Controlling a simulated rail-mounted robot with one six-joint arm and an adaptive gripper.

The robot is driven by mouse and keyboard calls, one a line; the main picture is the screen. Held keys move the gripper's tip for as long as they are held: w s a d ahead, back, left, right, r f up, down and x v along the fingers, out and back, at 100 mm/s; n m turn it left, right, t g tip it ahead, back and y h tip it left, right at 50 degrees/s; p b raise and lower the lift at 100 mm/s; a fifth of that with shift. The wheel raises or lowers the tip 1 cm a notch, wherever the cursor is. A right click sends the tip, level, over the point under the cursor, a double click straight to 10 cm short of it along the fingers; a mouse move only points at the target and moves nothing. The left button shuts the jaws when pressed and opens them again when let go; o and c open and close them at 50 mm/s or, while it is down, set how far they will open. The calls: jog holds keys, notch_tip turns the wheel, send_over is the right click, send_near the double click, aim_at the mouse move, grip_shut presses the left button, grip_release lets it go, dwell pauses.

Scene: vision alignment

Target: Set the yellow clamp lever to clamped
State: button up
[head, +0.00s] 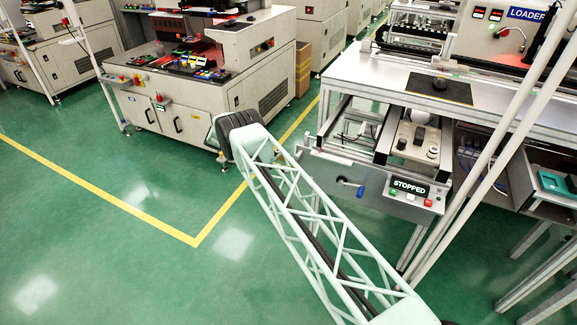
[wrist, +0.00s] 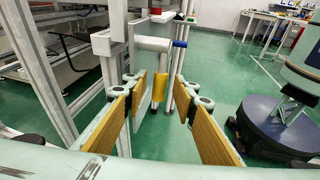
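In the head view I cannot make out the yellow lever or my gripper's fingers.
A grey panel (head: 330,178) with a blue-handled crank (head: 360,191) and a STOPPED sign (head: 409,187) fronts the conveyor station in the head view. Metal frame posts (wrist: 55,80) stand close to the left of my gripper in the wrist view. Green floor (head: 110,220) is clear at left.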

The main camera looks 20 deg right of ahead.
jog(key=shift+r, duration=0.15)
notch_tip(320, 180, up, 10)
dwell(0.8)
jog(key=shift+c, duration=0.6)
grip_shut()
jog(key=w+a+r+m+t+y+p, duration=0.1)
jog(key=w+a+r+t+y+p, duration=0.3)
jog(key=a+r+t+y+p, duration=0.3)
jog(key=shift+a+r+y+p, duration=0.6)
jog(key=shift+r+p, duration=0.5)
jog(key=shift+p, duration=1.2)
